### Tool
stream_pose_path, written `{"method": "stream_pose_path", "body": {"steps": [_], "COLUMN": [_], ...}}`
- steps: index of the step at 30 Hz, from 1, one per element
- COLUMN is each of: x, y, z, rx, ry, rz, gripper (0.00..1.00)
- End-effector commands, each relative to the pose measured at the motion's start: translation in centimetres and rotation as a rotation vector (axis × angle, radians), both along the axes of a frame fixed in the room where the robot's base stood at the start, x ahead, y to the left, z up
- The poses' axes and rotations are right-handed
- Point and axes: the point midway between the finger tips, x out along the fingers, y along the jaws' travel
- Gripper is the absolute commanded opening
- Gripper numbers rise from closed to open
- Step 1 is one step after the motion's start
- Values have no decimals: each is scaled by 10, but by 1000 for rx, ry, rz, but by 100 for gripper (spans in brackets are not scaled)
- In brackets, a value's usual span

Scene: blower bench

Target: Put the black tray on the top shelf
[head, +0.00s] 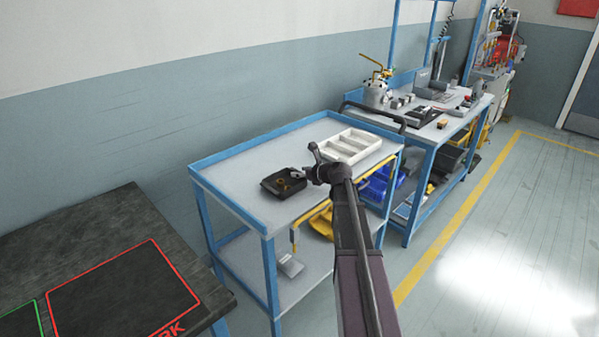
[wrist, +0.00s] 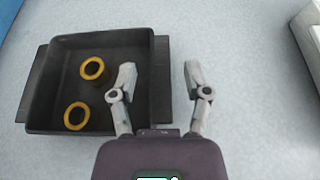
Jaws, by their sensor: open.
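The black tray (head: 270,187) rests on the grey top (head: 237,182) of a blue-framed trolley. In the wrist view the tray (wrist: 55,85) fills the left side, with two yellow-topped rings (wrist: 93,68) inside and a ledge-like handle on its right side. My gripper (wrist: 160,72) is open and empty. One finger shows over the inside of the tray and the other over the bare surface to its right, with the tray's right wall and handle between them. In the head view my gripper (head: 305,173) is at the tray's right side. I cannot tell whether it touches.
A white compartment tray (head: 349,146) lies behind and right on the trolley top. The trolley has a lower shelf (head: 240,255) with yellow and blue items. A dark bench (head: 90,235) is at left, a cluttered workbench (head: 440,115) at back right. Floor at right is clear.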

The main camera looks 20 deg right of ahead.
Motion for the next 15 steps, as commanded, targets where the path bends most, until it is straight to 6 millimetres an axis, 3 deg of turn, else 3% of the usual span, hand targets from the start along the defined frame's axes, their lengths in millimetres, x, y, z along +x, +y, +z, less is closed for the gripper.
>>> {"method": "stream_pose_path", "body": {"steps": [15], "x": [-67], "y": [-23], "z": [32], "rx": [1], "ry": [0], "rz": [-3], "gripper": [62]}}
